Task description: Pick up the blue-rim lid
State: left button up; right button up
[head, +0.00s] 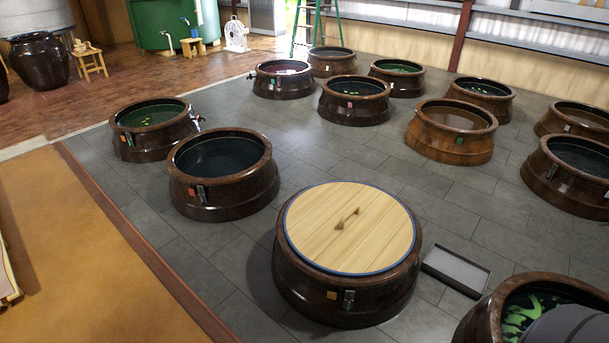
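The blue-rim lid (350,226) is a round disc of pale wooden planks with a thin blue edge. It lies flat on top of a brown glazed jar (345,300) at the front centre and covers its mouth. A small dark brown handle (347,218) stands at the middle of the lid. The jar has a yellow tag and a metal clasp on its front. Neither of my grippers can be made out in the head view.
A shallow grey tray (455,269) lies on the floor right of the lidded jar. An open jar (223,174) stands to its left and another (540,310) at the lower right. Several open jars stand behind. Grey tiled floor between them is clear.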

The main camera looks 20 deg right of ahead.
aim_at(344, 227)
jog(key=i+z, duration=0.45)
jog(key=i+j+z, duration=0.2)
jog(key=z, duration=0.25)
jog(key=i+j+z, duration=0.3)
jog(key=z, duration=0.2)
jog(key=i+j+z, duration=0.25)
jog(key=j+z, duration=0.2)
jog(key=i+j+z, duration=0.15)
jog(key=j+z, duration=1.2)
jog(key=i+j, duration=0.05)
jog(key=j, duration=0.05)
